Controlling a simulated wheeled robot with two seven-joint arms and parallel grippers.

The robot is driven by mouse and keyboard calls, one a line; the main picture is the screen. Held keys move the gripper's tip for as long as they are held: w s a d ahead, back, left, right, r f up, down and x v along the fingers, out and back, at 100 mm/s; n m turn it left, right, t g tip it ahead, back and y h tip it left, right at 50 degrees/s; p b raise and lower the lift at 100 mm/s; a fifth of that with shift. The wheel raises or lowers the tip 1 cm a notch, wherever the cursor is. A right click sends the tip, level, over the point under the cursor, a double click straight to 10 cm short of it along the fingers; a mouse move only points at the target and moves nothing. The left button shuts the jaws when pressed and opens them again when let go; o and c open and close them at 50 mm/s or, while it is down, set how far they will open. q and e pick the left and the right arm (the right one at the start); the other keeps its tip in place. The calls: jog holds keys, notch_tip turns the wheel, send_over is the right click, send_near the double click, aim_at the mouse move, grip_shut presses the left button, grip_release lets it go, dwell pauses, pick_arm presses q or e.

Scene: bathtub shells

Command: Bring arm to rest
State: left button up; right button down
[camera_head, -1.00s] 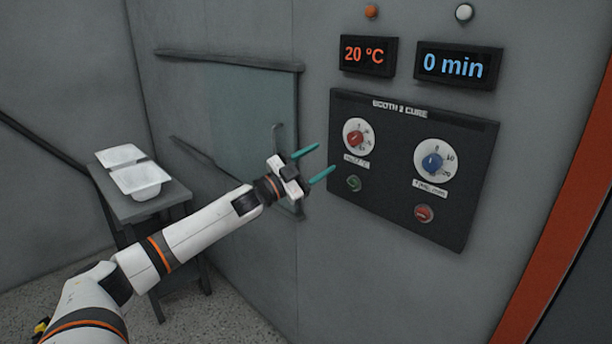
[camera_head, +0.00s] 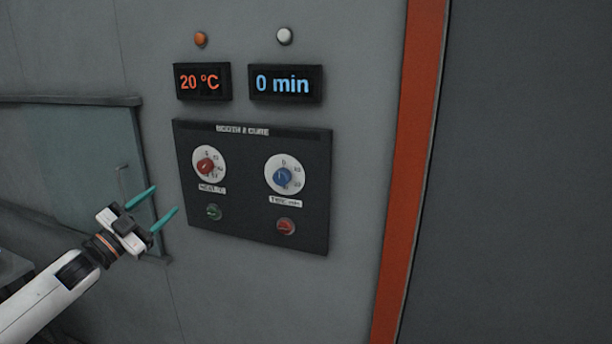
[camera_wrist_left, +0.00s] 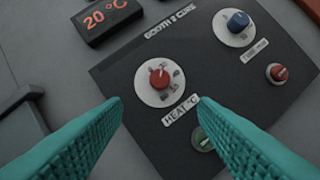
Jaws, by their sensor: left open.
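My left gripper (camera_head: 159,208) is open and empty, its two teal fingers apart. In the head view it is in front of the wall, just left of the dark control panel (camera_head: 258,235) and not visibly touching it. The panel has a red heat knob (camera_head: 206,167), a blue time knob (camera_head: 283,177), a green button (camera_head: 214,212) and a red button (camera_head: 286,227). In the left wrist view the teal fingers (camera_wrist_left: 160,125) frame the panel, with the red knob (camera_wrist_left: 160,79) beyond them. My right gripper is not in view.
Above the panel, displays read 20 °C (camera_head: 203,82) and 0 min (camera_head: 285,83), under an orange lamp (camera_head: 201,39) and a white lamp (camera_head: 284,36). A greenish sliding door (camera_head: 60,150) with a handle is at left. An orange post (camera_head: 400,170) stands right of the panel.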

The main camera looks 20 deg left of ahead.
pick_arm(q)
jog(key=s+a+f+n+g+y, duration=0.2)
jog(key=f+n+y, duration=0.1)
jog(key=f, duration=1)
jog(key=s+a+f+n+g+y, duration=0.1)
jog(key=s+f+n+g+y, duration=0.15)
jog(key=f, duration=1.05)
jog(key=s+a+f+n+g+y, duration=0.1)
jog(key=a+f+n+y, duration=0.15)
jog(key=f, duration=1.05)
jog(key=s+d+f+n+g+y, duration=0.1)
jog(key=s+d+f+g, duration=0.25)
jog(key=s+f, duration=0.55)
jog(key=s+d+f+g, duration=0.2)
jog(key=s+d+f, duration=0.25)
jog(key=f, duration=0.75)
jog(key=s+d+f+g, duration=0.2)
jog(key=s+d+f, duration=0.3)
jog(key=s, duration=0.5)
jog(key=s+d+f+g+h, duration=0.1)
jog(key=s+d+f+g, duration=0.2)
jog(key=s+d+f, duration=0.3)
jog(key=s+d+f+g+h, duration=0.1)
jog(key=s+d+f+g, duration=0.2)
jog(key=s+d, duration=0.7)
jog(key=s+f, duration=0.2)
jog(key=s, duration=0.3)
jog(key=shift+s+d+f, duration=0.2)
jog(key=shift+s+d, duration=0.05)
jog(key=shift+s, duration=0.05)
